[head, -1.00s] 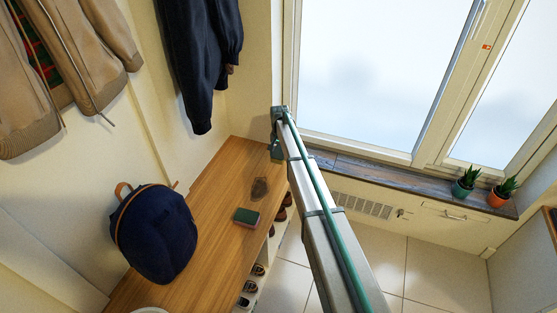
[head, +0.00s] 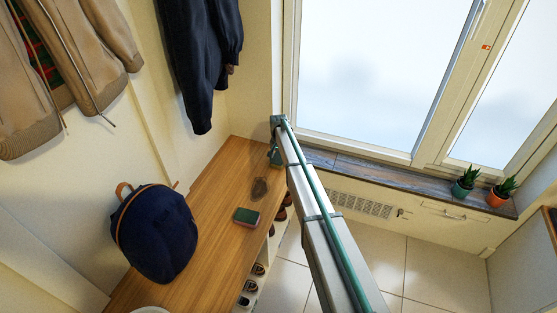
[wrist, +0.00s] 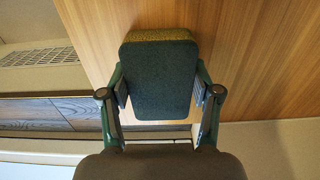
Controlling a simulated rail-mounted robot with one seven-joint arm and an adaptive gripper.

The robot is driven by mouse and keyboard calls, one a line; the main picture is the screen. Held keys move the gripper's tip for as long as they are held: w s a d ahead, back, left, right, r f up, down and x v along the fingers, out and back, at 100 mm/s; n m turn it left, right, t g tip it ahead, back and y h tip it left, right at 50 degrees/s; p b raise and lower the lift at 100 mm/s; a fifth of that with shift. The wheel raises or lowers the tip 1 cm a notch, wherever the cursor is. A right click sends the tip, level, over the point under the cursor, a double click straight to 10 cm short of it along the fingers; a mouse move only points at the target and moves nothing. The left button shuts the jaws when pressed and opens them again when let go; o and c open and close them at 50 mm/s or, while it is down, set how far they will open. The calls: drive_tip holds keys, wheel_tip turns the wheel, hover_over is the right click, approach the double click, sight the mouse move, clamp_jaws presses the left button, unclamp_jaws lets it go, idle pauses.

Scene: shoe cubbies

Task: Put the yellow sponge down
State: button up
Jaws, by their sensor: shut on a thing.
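The yellow sponge (wrist: 161,78) is in the wrist view, with its dark green pad facing the camera and a yellow strip showing along its top edge. My gripper (wrist: 162,92) is shut on it, with one finger at each side. The wooden bench top (wrist: 245,55) lies behind the sponge; I cannot tell whether they touch. In the head view my gripper (head: 275,154) is over the far end of the bench (head: 217,190), beside the arm tip. The sponge cannot be made out there.
A green-topped block with a reddish edge (head: 246,216) lies on the bench, near a dark brown patch (head: 259,188), perhaps a shadow. A navy backpack (head: 155,235) stands at the left. Shoes (head: 258,270) sit in cubbies below. Clear wood lies between backpack and block.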

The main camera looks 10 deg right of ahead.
sight(278, 158)
drive_tip(key=o, duration=1.1)
drive_tip(key=shift+f, duration=0.1)
wheel_tip(278, 158, up, 12)
